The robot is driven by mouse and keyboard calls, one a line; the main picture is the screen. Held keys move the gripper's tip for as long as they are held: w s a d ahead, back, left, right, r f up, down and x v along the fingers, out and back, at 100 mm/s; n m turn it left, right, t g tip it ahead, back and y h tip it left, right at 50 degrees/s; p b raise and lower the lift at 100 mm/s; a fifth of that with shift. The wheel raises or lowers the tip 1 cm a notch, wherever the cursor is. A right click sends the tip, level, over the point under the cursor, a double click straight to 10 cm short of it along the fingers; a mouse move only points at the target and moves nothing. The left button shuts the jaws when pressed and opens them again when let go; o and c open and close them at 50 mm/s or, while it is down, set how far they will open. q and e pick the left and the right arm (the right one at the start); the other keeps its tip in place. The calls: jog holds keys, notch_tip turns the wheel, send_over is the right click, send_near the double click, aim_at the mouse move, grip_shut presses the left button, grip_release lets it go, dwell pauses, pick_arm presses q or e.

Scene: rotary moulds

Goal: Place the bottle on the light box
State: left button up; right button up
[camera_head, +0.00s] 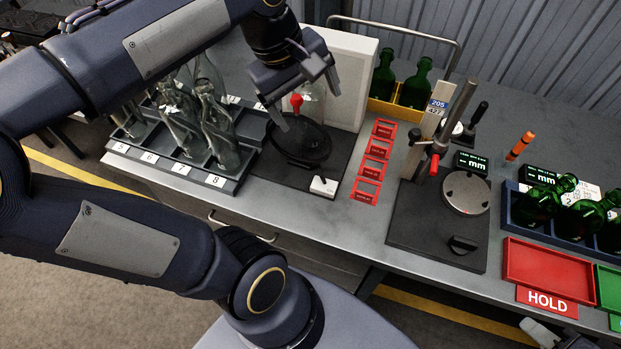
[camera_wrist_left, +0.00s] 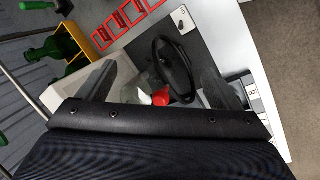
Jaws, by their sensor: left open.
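The light box is a white upright panel (camera_head: 348,75) at the back of a dark base with a round black ring (camera_head: 300,140); the ring also shows in the wrist view (camera_wrist_left: 172,68). A clear glass bottle (camera_head: 313,103) stands by the white panel behind the ring, partly hidden by my left gripper (camera_head: 305,97). A red knob-like piece (camera_head: 297,102) shows beside it, also in the wrist view (camera_wrist_left: 161,97). My left gripper is open, its fingers spread above and around the bottle's upper part; contact cannot be told. At the bottom right edge, a grey part seems to be my right gripper (camera_head: 548,335), mostly cut off.
A numbered rack (camera_head: 180,171) of clear bottles stands left of the light box. Red frames (camera_head: 370,168) lie to its right, then a gauge stand (camera_head: 440,225). Green bottles stand in a yellow crate (camera_head: 380,106) behind. A red HOLD tray (camera_head: 548,273) is at the right.

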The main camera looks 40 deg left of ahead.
pick_arm(q)
jog(key=s+d+f+m+t+h, duration=0.1)
jog(key=s+d+f+m+t, duration=0.1)
jog(key=s+d+f+m, duration=0.5)
notch_tip(320, 180, down, 2)
jog(key=s+m, duration=0.1)
jog(key=m, duration=0.4)
jog(key=shift+f+t+h, duration=0.15)
jog(key=shift+t+h, duration=0.15)
jog(key=shift+h, duration=0.1)
